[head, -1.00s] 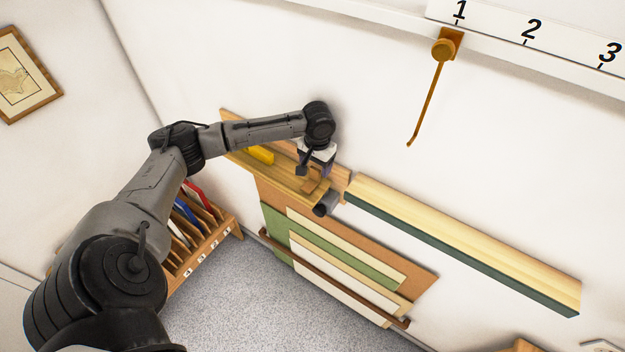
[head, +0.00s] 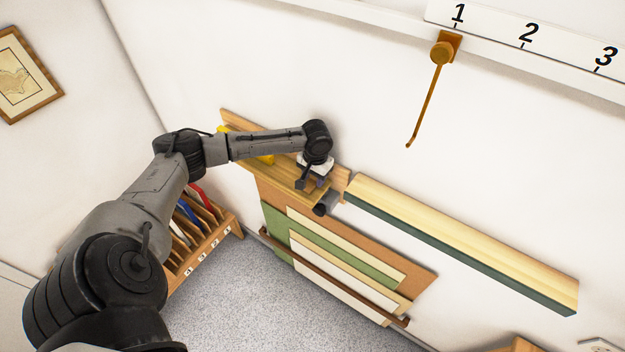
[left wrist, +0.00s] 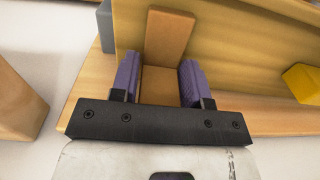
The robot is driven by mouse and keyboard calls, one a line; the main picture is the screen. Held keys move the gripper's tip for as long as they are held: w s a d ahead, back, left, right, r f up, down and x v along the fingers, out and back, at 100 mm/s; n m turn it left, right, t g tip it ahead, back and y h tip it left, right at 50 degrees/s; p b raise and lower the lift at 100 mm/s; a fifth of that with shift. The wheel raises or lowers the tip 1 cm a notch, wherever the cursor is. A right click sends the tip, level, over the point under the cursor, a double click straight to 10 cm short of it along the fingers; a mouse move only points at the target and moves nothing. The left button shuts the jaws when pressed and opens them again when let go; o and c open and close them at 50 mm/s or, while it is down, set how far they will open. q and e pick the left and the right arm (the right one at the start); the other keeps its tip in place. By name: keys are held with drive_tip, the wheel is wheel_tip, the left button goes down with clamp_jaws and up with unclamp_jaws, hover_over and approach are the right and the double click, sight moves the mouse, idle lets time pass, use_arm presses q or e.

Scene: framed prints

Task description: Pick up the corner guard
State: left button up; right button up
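The corner guard appears to be the brown L-shaped piece (left wrist: 160,82) in the left wrist view. One face lies flat on the wooden shelf (head: 286,181), and the other stands up against a wooden board behind. My left gripper (head: 316,184) is low over the shelf's right end. In the left wrist view its two purple-padded fingers (left wrist: 160,78) are apart, one on each side of the piece. They are very close to its edges, and firm contact is not clear. In the head view the gripper hides most of the piece. My right gripper is out of view.
A yellow block (left wrist: 302,83) is on the shelf. A grey piece (head: 327,203) is at its right end, beside a long wooden ledge (head: 460,245). Layered boards (head: 330,262) hang below. An orange hook (head: 427,105) hangs from the upper rail. A slotted rack (head: 205,245) stands lower left.

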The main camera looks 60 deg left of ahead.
use_arm(q)
drive_tip(key=c, duration=0.5)
drive_tip(key=shift+r, duration=0.15)
